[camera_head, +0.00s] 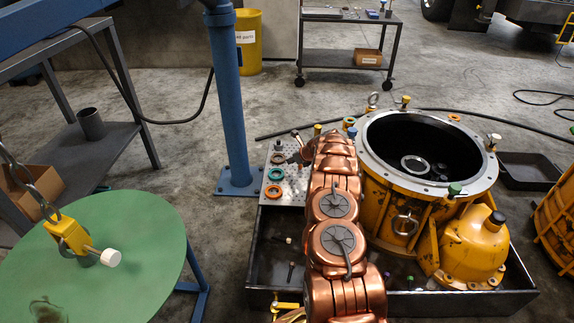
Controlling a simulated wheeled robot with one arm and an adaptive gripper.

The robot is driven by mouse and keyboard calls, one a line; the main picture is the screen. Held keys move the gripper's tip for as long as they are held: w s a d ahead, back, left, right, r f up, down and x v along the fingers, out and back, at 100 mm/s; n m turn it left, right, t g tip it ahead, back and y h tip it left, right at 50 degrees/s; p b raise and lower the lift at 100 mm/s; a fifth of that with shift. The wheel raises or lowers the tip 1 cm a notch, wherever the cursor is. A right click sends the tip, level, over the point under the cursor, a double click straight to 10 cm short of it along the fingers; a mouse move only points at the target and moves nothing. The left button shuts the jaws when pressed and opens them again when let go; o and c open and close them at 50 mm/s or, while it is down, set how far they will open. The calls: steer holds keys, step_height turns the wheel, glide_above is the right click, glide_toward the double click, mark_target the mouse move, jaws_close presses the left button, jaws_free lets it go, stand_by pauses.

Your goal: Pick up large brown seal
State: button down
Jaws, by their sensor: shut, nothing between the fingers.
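A perforated metal plate (247,187) holds several ring seals in a column. A dark brown ring (273,159) lies toward its back, with a green ring (270,174) and an orange ring (266,191) in front of it. Which ring is the large brown seal is hard to tell at this size. My copper arm reaches up the middle of the picture, and my gripper (300,148) is at its far end, above the plate's right side, just right of the brown ring. It looks shut and empty, and it is partly hidden by the arm.
A yellow transmission housing (378,200) with a wide open top stands right of my arm in a black tray (480,303). A blue post (231,110) rises left of the plate. A green round table (130,250) is at lower left, with a yellow hook block (68,235) above it.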

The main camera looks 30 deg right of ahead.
mark_target(283, 163)
steer(key=shift+b+x, duration=0.8)
steer(key=shift+x, duration=1.3)
steer(key=shift+w, duration=0.1)
steer(key=shift+w+f, duration=0.1)
